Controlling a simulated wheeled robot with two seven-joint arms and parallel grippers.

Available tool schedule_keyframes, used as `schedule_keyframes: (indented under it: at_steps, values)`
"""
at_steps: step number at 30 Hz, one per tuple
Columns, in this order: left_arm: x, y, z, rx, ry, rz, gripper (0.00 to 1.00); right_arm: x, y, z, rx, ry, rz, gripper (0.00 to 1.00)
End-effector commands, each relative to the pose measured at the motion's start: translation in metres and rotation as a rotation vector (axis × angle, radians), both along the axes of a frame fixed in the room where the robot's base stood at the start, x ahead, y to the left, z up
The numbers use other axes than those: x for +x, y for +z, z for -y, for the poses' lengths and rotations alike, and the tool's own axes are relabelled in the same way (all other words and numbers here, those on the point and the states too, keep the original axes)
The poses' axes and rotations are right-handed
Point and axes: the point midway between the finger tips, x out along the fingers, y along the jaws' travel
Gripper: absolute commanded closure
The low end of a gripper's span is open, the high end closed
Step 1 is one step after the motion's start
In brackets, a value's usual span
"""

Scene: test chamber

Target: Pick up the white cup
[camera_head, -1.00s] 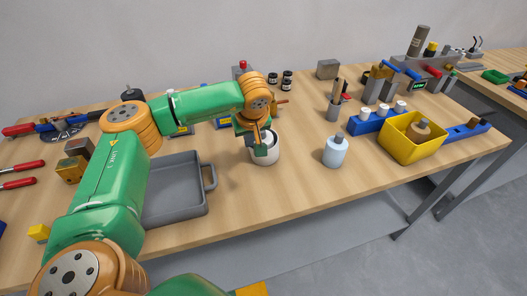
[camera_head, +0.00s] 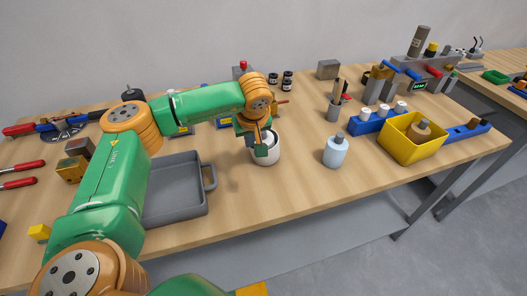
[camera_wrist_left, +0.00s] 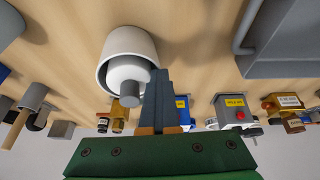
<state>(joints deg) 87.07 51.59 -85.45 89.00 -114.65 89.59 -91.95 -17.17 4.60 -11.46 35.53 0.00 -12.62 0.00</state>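The white cup (camera_head: 266,158) stands upright on the wooden table, to the right of the grey tray. In the left wrist view the cup (camera_wrist_left: 112,42) opens toward the camera, and a pale cylindrical piece with a grey end shows inside its opening. My left gripper (camera_head: 261,149) is at the cup, covering part of its near side. In the left wrist view its dark fingers (camera_wrist_left: 158,76) are close together at the cup's rim and look closed on the wall; the exact contact is partly hidden. My right gripper is not in view.
The grey tray (camera_head: 152,219) lies left of the cup. A pale blue bottle (camera_head: 336,153) stands to the right, with a yellow bin (camera_head: 399,150) and blue rack (camera_head: 357,125) beyond. Small dark jars (camera_head: 287,78) stand behind. The table between cup and bottle is clear.

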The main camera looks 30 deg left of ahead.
Motion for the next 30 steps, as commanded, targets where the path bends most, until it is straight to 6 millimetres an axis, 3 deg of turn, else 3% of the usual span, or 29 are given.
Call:
schedule_keyframes:
  at_steps: [1,8,16,26,30]
  values:
    - [-0.003,-0.009,0.002,-0.005,-0.005,-0.019,1.0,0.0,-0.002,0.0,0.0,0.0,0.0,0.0]
    - [-0.003,-0.005,0.002,-0.004,-0.004,-0.018,1.0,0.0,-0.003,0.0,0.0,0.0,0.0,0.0]
    - [-0.005,0.027,0.003,-0.004,-0.004,-0.011,1.0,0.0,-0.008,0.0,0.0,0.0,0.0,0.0]
    - [-0.046,0.081,0.022,-0.002,-0.005,-0.004,1.0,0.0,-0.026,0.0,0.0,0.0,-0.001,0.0]
    - [-0.078,0.104,0.036,0.003,-0.006,-0.001,1.0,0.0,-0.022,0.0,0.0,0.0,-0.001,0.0]
